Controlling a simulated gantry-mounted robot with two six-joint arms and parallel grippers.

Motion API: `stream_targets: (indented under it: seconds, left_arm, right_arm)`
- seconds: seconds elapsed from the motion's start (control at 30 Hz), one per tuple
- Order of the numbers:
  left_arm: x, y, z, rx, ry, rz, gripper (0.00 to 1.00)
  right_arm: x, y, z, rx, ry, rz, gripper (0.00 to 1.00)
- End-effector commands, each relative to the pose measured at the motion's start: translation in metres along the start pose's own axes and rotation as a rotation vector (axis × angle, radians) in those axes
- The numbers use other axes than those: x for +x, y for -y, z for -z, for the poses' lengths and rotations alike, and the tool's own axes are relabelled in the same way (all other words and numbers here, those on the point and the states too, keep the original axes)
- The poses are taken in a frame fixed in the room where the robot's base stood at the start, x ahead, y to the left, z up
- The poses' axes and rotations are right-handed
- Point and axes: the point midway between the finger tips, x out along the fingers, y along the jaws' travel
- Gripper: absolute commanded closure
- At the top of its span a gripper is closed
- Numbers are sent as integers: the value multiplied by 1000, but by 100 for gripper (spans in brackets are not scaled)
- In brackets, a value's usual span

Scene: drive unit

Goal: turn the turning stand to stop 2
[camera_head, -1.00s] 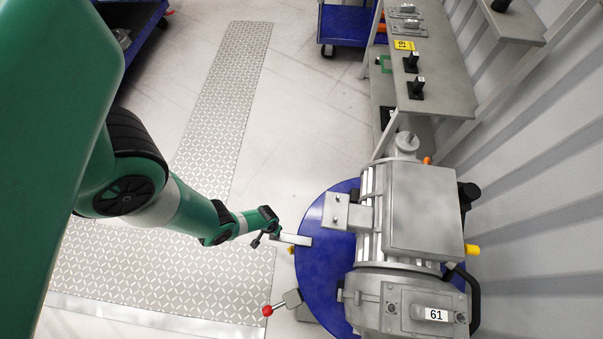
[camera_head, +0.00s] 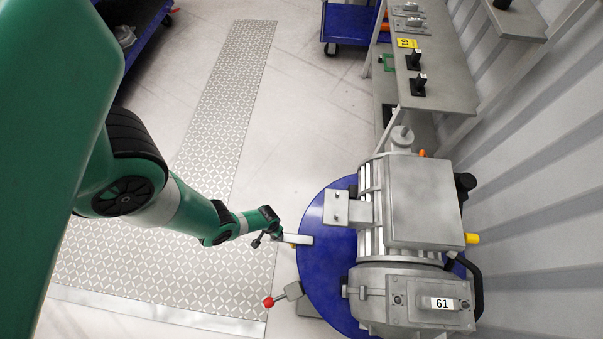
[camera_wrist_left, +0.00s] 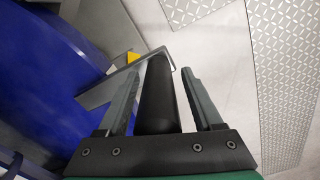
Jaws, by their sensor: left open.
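The turning stand is a round blue disc (camera_head: 322,262) low at the right in the head view, carrying a large grey motor drive (camera_head: 425,205). A flat metal bar (camera_head: 298,239) sticks out from its left edge. In the left wrist view, the disc (camera_wrist_left: 45,85) fills the left side, and a black cylindrical handle (camera_wrist_left: 158,98) stands by the bent metal bar. My left gripper (camera_head: 268,236) is at the bar's outer end. Its open fingers (camera_wrist_left: 160,75) lie on both sides of the handle, with a gap at the right finger. No stop numbers are readable.
A red-knobbed lever (camera_head: 268,301) stands by the disc's near left edge. A small yellow part (camera_wrist_left: 132,57) sits near the bar. A grey bench (camera_head: 440,85) stands behind the motor, and a corrugated wall is at the right.

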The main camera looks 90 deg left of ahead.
Motion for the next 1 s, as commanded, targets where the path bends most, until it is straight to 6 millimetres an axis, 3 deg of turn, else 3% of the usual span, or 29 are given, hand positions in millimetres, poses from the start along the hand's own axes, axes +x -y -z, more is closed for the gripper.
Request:
stream_targets:
  seconds: [0.33, 0.73, 1.0]
  left_arm:
    - [-6, 0, 0, -1, 1, 0, 31]
    - [-95, 0, 0, -1, 0, 0, 31]
    - [-117, 0, 0, -1, 1, 0, 31]
  right_arm:
    - [4, 0, 4, 0, 0, 0, 100]
    - [56, 0, 51, 0, 0, 0, 100]
    - [64, 0, 59, 0, 0, 0, 100]
